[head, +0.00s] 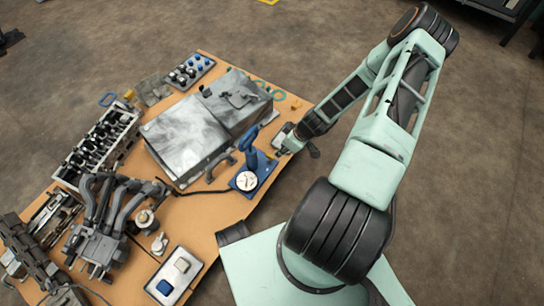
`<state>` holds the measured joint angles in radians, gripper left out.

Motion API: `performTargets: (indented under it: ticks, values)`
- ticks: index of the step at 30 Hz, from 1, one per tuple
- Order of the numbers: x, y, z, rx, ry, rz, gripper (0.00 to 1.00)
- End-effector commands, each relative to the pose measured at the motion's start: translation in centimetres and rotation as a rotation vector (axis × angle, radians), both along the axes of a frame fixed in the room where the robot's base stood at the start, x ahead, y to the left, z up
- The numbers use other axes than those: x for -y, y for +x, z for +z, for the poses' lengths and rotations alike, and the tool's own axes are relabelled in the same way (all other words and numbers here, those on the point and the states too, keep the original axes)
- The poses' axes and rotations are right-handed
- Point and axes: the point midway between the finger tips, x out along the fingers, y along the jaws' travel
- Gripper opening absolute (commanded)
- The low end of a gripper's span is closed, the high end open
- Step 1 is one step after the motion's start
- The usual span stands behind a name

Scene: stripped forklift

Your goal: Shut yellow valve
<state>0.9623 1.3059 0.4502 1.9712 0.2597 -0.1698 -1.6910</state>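I cannot make out a thing that is clearly a yellow valve. A small yellow piece (129,95) shows at the far left corner of the table, too small to tell what it is. A pale cream block (181,265) sits on a white plate at the table's near edge, beside a blue block (165,287). My gripper (290,146) is at the table's right edge, right of a blue upright tool (251,160). Its fingers are small and partly hidden, so whether it is open or shut does not show. I see nothing clearly held in it.
The orange-brown table (212,226) is crowded. A large grey case (187,137) lies in the middle, an engine head (97,145) and pipes (110,215) to its left. A rack of small bottles (189,71) stands behind. Bare floor (300,50) lies beyond the table.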

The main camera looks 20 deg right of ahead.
Motion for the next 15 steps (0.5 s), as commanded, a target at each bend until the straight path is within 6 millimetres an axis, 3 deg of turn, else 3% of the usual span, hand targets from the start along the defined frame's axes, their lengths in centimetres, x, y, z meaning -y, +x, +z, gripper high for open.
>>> performTargets:
  ticks: [15]
  values:
    - [-1.9, 2.8, -8.3, -0.001, 0.001, 0.000, 0.25]
